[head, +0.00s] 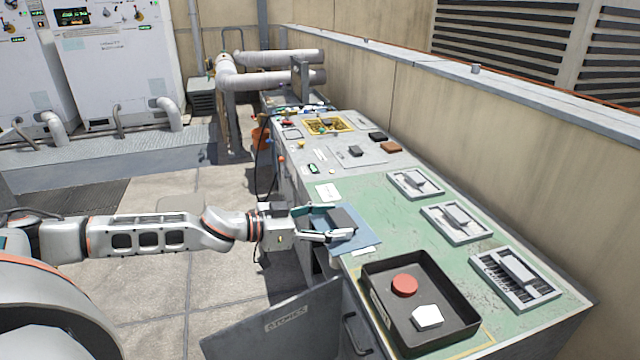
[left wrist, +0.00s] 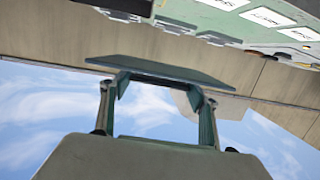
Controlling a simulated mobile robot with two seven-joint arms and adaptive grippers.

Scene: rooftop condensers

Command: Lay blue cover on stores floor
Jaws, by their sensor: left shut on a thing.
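My left gripper (head: 326,230) is shut on the blue cover (head: 364,241), a flat blue piece with a dark grey part by the fingers. It is held at the left edge of the green bench top; I cannot tell whether it touches the bench. In the left wrist view the cover (left wrist: 160,70) shows as a dark plate at the fingertips. A grey door (head: 275,325) with a label that seems to read STORES stands open below the bench front. The stores floor is hidden behind the bench edge and door. My right gripper is not in view.
A black tray (head: 374,281) on the near bench holds a red disc (head: 404,285) and a white block (head: 427,317). Several framed panels (head: 457,222) line the bench's right side. Controls and small blocks fill the far end. Paved floor left of the bench is mostly clear.

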